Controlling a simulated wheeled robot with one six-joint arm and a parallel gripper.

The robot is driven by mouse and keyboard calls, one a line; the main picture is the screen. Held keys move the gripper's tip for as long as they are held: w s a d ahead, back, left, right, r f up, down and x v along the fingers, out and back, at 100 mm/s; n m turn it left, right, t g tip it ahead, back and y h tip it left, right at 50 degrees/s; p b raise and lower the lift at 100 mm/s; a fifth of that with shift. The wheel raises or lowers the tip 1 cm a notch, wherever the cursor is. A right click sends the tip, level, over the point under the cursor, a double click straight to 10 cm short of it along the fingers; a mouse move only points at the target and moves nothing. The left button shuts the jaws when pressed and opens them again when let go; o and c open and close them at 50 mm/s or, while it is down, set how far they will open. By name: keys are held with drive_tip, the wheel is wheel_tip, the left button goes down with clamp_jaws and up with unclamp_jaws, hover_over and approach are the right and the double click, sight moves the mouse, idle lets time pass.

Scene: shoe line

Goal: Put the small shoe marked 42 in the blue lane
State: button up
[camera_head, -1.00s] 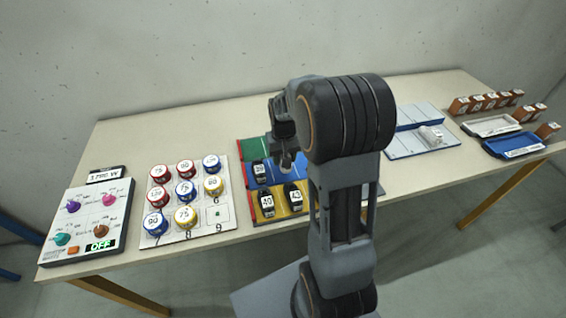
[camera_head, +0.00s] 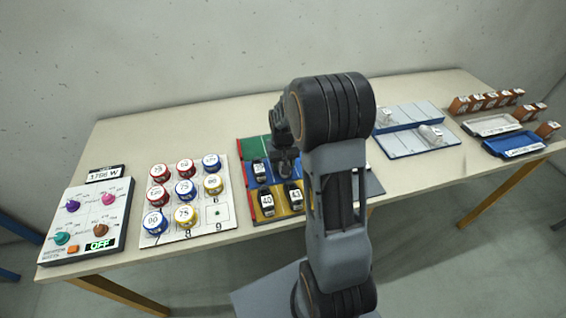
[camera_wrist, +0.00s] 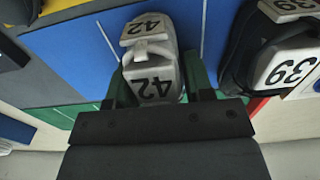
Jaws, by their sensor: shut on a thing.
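The grey-white shoe marked 42 (camera_wrist: 152,62) is between the fingers of my gripper (camera_wrist: 155,85) in the wrist view, with its number tags facing the camera. My gripper is shut on it. The blue lane (camera_wrist: 75,62) is under and around the shoe; I cannot tell whether the shoe touches it. A dark shoe marked 39 (camera_wrist: 285,60) stands beside it on the right. In the head view my gripper (camera_head: 285,165) is low over the blue lane (camera_head: 263,183), right of the dark shoe (camera_head: 260,171), and hides the held shoe.
The green lane (camera_head: 253,148) lies behind the blue one. The yellow lane (camera_head: 280,213) in front holds two dark shoes (camera_head: 267,204). A board of round numbered tins (camera_head: 184,188) stands left. A grey-blue rack (camera_head: 400,148) with pale shoes (camera_head: 431,134) stands right.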

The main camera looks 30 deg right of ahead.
drive_tip(key=o, duration=0.9)
wheel_tip(320, 180, up, 12)
drive_tip(key=shift+f+p, duration=0.2)
drive_tip(key=shift+p, duration=0.15)
drive_tip(key=s+a+r+n+t, duration=0.1)
drive_tip(key=s+a, duration=0.2)
drive_tip(key=s, duration=0.2)
drive_tip(key=s+a+r+t, duration=0.1)
drive_tip(key=s+a, duration=0.2)
drive_tip(key=s, duration=0.2)
drive_tip(key=s+a+r+n+t, duration=0.1)
drive_tip(key=s+a, duration=0.2)
drive_tip(key=s, duration=0.3)
drive_tip(key=shift+s+a+r+n+t, duration=0.1)
drive_tip(key=shift+a+r+n+t, duration=0.2)
drive_tip(key=shift+a, duration=0.1)
